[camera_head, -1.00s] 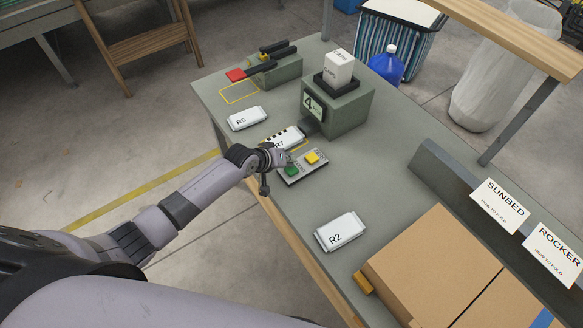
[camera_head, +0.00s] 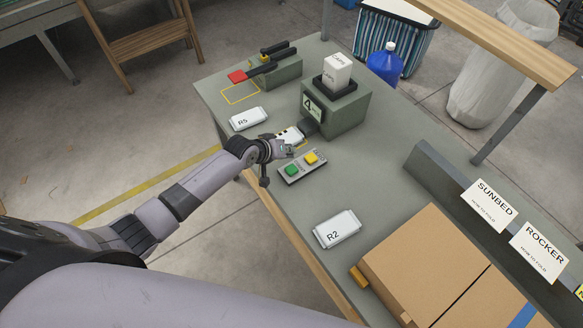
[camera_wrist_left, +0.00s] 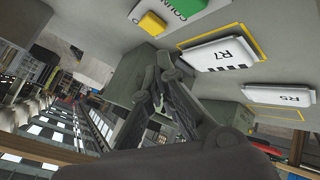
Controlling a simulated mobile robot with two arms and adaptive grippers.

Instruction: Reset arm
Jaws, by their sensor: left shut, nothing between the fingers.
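My left gripper (camera_head: 287,149) is over the near edge of the grey-green workbench (camera_head: 330,190), empty, its fingers shut. In the left wrist view its fingertips (camera_wrist_left: 163,66) come together in front of the bench. My right gripper is not in view.
Pack R5 (camera_head: 248,118) and pack R2 (camera_head: 337,229) lie on the bench. A green machine marked 4 (camera_head: 345,112) and a red-handled press (camera_head: 265,70) stand farther back. Cardboard (camera_head: 425,270) covers the near right. Open floor lies left of the bench.

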